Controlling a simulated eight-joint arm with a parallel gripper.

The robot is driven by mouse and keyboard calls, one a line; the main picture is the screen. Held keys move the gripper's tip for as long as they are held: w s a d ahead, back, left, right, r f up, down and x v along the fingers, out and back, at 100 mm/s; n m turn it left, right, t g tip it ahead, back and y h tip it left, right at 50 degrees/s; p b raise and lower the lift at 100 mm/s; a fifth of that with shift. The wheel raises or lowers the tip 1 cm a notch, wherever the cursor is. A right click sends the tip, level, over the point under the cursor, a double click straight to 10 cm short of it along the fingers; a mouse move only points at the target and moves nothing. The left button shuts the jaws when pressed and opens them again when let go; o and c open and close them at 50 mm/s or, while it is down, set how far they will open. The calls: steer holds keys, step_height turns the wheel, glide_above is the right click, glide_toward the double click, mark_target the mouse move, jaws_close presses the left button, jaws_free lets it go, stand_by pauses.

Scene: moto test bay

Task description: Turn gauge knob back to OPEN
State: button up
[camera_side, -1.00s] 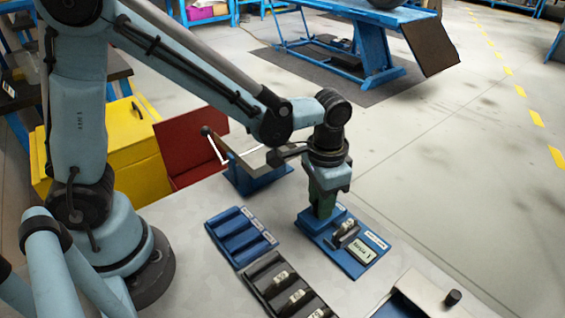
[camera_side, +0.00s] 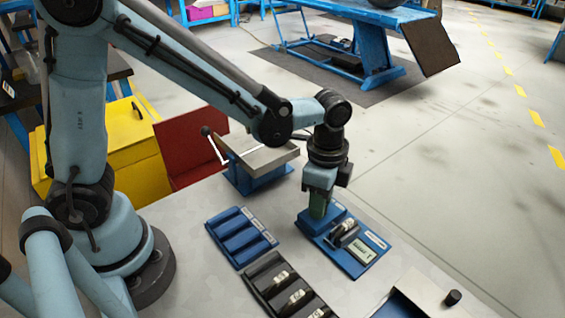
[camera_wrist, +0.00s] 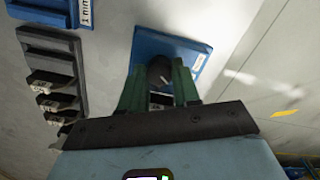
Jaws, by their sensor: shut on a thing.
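The blue gauge fixture (camera_side: 350,266) lies on the bench in the side view, with a pale display box (camera_side: 363,249) and a grey piece in a holder (camera_side: 345,230). My gripper (camera_side: 317,212) points down at the fixture's far left end, with its green fingers low over the blue block there. In the wrist view my gripper (camera_wrist: 158,68) has its two green fingers on either side of a dark round knob (camera_wrist: 158,72) on the blue fixture (camera_wrist: 168,42). It is shut on the knob. The fingers hide the knob in the side view. I cannot read any OPEN mark.
A blue slotted tray (camera_side: 236,255) and a black rack (camera_side: 262,293) with several grey pieces lie left of the fixture. A grey plate on a blue stand (camera_side: 262,158) is behind. A tray with a black knob (camera_side: 453,297) is front right.

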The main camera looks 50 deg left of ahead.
steer(key=shift+m, duration=0.5)
steer(key=o, duration=1.1)
steer(key=shift+c, duration=0.2)
step_height(320, 180, up, 12)
steer(key=s+a+f+n+t, duration=0.1)
steer(key=s+a+n+t, duration=0.1)
steer(key=a+n, duration=0.4)
steer(key=s+a+f+n+t, duration=0.1)
steer(key=s+a+n+t, duration=0.2)
steer(key=a+n+t, duration=0.2)
steer(key=a+n, duration=0.1)
steer(key=n, duration=0.1)
steer(key=shift+s+f+n, duration=0.15)
steer(key=shift+s+n, duration=0.15)
steer(key=shift+n, duration=0.1)
